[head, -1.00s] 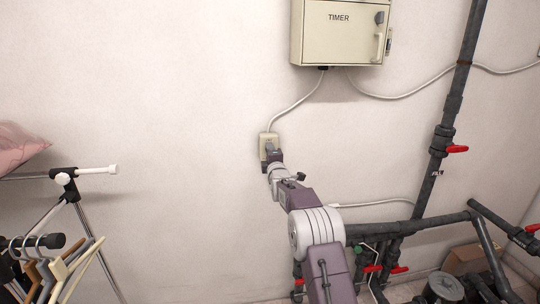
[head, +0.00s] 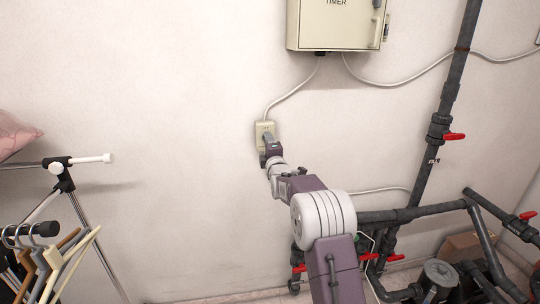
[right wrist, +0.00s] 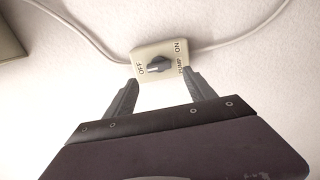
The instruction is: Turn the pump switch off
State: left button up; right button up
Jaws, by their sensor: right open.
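In the right wrist view "OFF" is printed on the left and "PUMP ON" on the right; I cannot tell surely which label the knob points at. The plate also shows on the wall in the head view (head: 261,127). My right gripper (right wrist: 161,90) is open and empty, its fingertips just below the plate, apart from the knob in the picture. In the head view the right gripper (head: 267,144) partly covers the plate. My left gripper is not in view.
A cream timer box (head: 330,27) hangs above the switch, joined to it by a grey cable (head: 290,89). Dark pipes (head: 455,80) with red valve handles stand at the right. A clothes rack (head: 68,185) with hangers stands at the left. The wall left of the switch is clear.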

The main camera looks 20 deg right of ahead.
jog(key=v, duration=0.4)
jog(key=shift+s+b, duration=0.15)
jog(key=shift+b, duration=0.15)
